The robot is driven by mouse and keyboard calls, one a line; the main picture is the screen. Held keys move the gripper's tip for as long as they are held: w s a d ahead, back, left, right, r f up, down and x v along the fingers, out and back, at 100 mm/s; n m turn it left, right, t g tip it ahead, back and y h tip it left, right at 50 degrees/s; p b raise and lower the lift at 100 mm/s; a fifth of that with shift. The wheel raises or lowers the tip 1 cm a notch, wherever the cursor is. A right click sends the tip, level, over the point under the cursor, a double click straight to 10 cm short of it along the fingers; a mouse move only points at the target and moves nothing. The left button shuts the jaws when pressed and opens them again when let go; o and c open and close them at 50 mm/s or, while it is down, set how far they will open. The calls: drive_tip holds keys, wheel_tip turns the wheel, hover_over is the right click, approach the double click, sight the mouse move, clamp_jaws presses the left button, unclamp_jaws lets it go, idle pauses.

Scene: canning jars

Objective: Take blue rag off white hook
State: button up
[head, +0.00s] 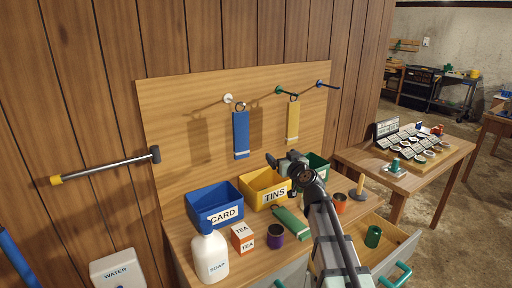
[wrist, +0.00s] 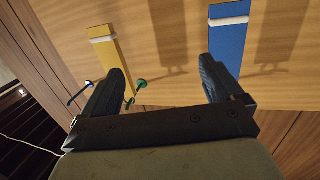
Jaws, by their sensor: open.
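The blue rag (head: 241,136) hangs by a ring from the white hook (head: 228,98) on the wooden board in the head view. It also shows in the wrist view (wrist: 228,45) at upper right, with a white band across it; its ring end is hidden behind the right finger there. My gripper (head: 274,162) is in front of the board, right of the blue rag and lower than most of it. In the wrist view my gripper (wrist: 163,75) is open, with nothing between its fingers.
A yellow rag (head: 293,122) hangs from a green hook (head: 279,91); a blue hook (head: 320,84) is bare. Below stand a blue CARD bin (head: 215,216), a yellow TINS bin (head: 273,196) and a soap bottle (head: 210,256).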

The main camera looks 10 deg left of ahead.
sight(242, 131)
drive_tip(key=s+a+r+n+g+y, duration=0.1)
drive_tip(key=s+a+r+n+y, duration=0.25)
drive_tip(key=a, duration=0.55)
drive_tip(key=shift+m+h, duration=0.35)
drive_tip(key=shift+m, duration=0.5)
drive_tip(key=x, duration=0.4)
drive_tip(key=r+x, duration=0.1)
drive_tip(key=x, duration=0.8)
drive_tip(key=shift+s+a+r, duration=0.1)
drive_tip(key=shift+a+r, duration=0.1)
drive_tip(key=shift+r, duration=0.2)
drive_tip(key=shift+c, duration=0.4)
drive_tip(key=c, duration=1)
drive_tip(key=shift+o, duration=0.2)
drive_tip(key=shift+r, duration=0.25)
drive_tip(key=shift+r, duration=0.5)
drive_tip(key=shift+s+d, duration=0.1)
